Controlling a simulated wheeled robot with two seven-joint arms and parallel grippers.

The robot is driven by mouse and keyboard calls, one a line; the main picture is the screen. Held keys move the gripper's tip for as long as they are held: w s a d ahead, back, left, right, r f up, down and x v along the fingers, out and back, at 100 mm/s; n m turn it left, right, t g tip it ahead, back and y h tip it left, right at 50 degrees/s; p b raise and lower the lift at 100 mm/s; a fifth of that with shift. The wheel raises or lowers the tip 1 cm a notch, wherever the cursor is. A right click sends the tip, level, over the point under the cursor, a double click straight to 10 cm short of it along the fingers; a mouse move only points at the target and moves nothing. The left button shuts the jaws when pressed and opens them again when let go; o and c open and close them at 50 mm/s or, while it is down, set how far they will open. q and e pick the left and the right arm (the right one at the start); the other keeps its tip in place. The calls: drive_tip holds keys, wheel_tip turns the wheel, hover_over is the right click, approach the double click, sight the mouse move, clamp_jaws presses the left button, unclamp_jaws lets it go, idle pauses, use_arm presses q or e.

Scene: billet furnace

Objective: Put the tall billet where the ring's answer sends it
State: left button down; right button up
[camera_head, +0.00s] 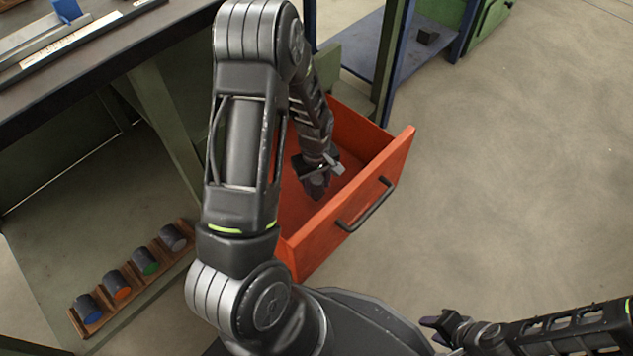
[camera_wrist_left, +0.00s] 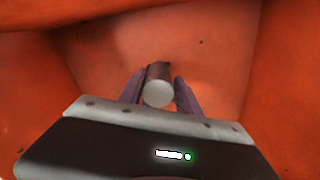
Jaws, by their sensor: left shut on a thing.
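The billet, a grey cylinder with a pale round end facing the camera, shows in the left wrist view (camera_wrist_left: 158,88). My left gripper (camera_wrist_left: 159,92) is shut on it, with one finger on each side. In the head view my left gripper (camera_head: 318,180) is down inside the open orange-red drawer (camera_head: 345,222), and the billet cannot be made out there. I cannot tell whether the billet touches the drawer floor. My right gripper (camera_head: 437,325) is at the lower right over the floor, away from the drawer; its fingers are too small and dark to judge. No ring is identifiable.
A wooden rack (camera_head: 90,330) at lower left holds several dark cylinders with blue, orange, green and grey ends. A dark bench top (camera_head: 110,50) is at upper left. The drawer's black handle (camera_head: 366,205) faces right. A blue-framed shelf (camera_head: 385,60) stands behind. Open floor lies right.

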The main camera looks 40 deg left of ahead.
use_arm(q)
drive_tip(key=shift+f, duration=0.4)
drive_tip(key=c, duration=0.8)
unclamp_jaws()
drive_tip(key=shift+c, duration=0.2)
drive_tip(key=shift+r, duration=0.45)
wheel_tip(320, 180, up, 12)
drive_tip(key=p, duration=0.4)
drive_tip(key=shift+r+p, duration=0.15)
drive_tip(key=shift+p, duration=0.25)
drive_tip(key=shift+s, duration=0.1)
